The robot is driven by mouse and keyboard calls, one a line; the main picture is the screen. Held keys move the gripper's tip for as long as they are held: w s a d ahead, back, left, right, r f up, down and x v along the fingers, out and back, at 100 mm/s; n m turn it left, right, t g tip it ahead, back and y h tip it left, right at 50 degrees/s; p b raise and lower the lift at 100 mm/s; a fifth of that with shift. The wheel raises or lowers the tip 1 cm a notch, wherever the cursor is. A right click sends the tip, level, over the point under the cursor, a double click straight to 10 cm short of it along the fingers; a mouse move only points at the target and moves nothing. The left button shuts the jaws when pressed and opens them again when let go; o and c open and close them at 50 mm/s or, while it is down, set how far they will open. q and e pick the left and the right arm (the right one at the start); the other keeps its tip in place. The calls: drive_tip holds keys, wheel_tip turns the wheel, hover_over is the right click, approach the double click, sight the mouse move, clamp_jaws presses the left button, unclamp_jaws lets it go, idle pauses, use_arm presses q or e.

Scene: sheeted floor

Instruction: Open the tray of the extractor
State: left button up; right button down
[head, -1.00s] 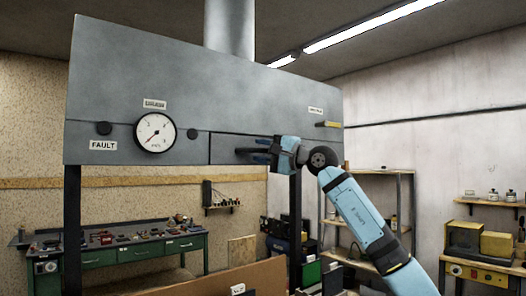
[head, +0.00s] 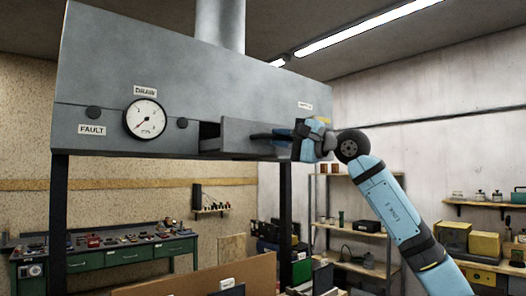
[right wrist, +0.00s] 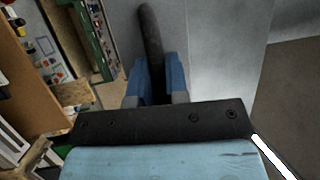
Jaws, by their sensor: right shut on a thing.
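The extractor (head: 190,65) is a large grey metal hood on dark legs. Its tray (head: 234,136), a grey drawer in the lower front, stands partly pulled out, with a dark gap at its left side. My right gripper (head: 268,136) reaches in from the right and is shut on the tray's handle. In the right wrist view, the dark bar handle (right wrist: 149,28) passes between the blue fingers of my right gripper (right wrist: 156,78). The far end of the tray is hidden behind the gripper. My left gripper is not in view.
A round gauge (head: 145,118) and dark knobs sit on the hood front left of the tray. A green workbench (head: 120,257) stands behind at left, a metal shelf (head: 346,195) at right. A brown panel (head: 205,277) stands low in front.

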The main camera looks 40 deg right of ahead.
use_arm(q)
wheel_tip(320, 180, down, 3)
drive_tip(key=b, duration=0.3)
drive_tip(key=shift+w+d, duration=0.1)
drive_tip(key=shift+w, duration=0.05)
use_arm(e)
drive_tip(key=s, duration=1.2)
drive_tip(key=shift+d, duration=0.45)
drive_tip(key=c, duration=1.1)
unclamp_jaws()
drive_tip(key=shift+c, duration=0.2)
use_arm(q)
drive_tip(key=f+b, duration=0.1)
drive_tip(key=b, duration=0.1)
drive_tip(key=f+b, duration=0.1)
drive_tip(key=b, duration=0.1)
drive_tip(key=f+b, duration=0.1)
drive_tip(key=b, duration=0.1)
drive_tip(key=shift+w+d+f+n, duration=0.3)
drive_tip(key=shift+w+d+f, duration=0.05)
use_arm(e)
drive_tip(key=v, duration=1.4)
